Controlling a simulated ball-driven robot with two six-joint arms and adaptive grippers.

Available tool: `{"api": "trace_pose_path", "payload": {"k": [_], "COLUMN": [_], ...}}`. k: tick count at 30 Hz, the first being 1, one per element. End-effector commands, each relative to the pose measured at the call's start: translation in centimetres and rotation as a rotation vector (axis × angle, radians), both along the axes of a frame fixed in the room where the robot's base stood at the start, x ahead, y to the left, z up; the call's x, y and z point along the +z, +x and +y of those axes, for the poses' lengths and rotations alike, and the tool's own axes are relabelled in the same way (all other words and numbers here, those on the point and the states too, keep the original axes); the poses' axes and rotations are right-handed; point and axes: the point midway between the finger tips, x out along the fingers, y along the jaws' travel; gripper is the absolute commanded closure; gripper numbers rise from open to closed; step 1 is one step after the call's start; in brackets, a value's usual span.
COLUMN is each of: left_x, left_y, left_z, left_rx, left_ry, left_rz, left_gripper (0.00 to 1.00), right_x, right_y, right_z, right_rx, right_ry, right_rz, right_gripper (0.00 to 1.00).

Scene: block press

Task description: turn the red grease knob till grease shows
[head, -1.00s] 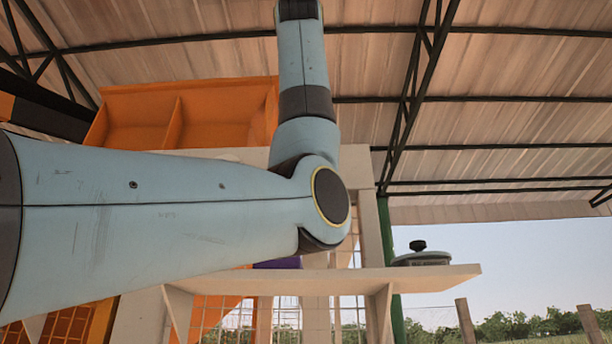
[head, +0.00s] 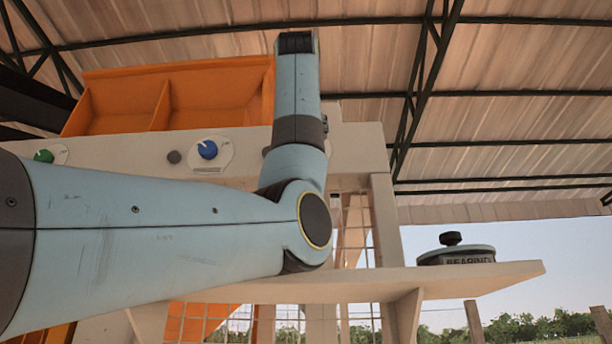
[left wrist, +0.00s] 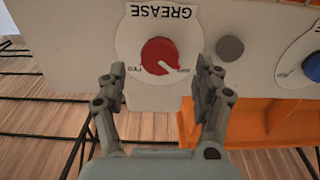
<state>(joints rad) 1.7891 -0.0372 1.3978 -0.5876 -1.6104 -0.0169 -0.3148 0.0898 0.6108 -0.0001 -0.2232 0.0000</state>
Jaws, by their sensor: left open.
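The red grease knob (left wrist: 158,57) sits on a round white dial plate (left wrist: 135,35) lettered GREASE, which is upside down in the left wrist view. My left gripper (left wrist: 161,72) is open and empty, one finger to each side of the knob in the picture, with gaps between. I cannot tell how far the fingertips are from the panel. In the head view my left arm hides the red knob. My right gripper is in neither view.
A blue knob (head: 207,149), a grey button (head: 174,157) and a green knob (head: 44,156) are on the pale panel (head: 110,151). An orange bin (head: 205,98) stands above it. A lidded tin (head: 457,255) stands on a shelf (head: 490,275) at the right.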

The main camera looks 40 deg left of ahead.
Motion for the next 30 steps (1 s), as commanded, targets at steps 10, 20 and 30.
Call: {"api": "trace_pose_path", "payload": {"k": [10, 20, 30], "left_x": [0.0, -0.1, 0.0], "left_y": [3.1, 3.2, 3.2], "left_z": [1.9, 1.9, 1.9], "left_rx": [-0.001, -0.001, -0.001], "left_ry": [0.000, 0.000, 0.000], "left_rz": [0.001, 0.000, 0.000], "left_gripper": [0.32, 0.42, 0.86], "right_x": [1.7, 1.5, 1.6], "right_y": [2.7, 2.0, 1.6], "right_z": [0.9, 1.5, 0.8], "right_rx": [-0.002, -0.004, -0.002], "right_ry": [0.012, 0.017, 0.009], "right_rz": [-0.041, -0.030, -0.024], "right_gripper": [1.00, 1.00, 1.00]}}
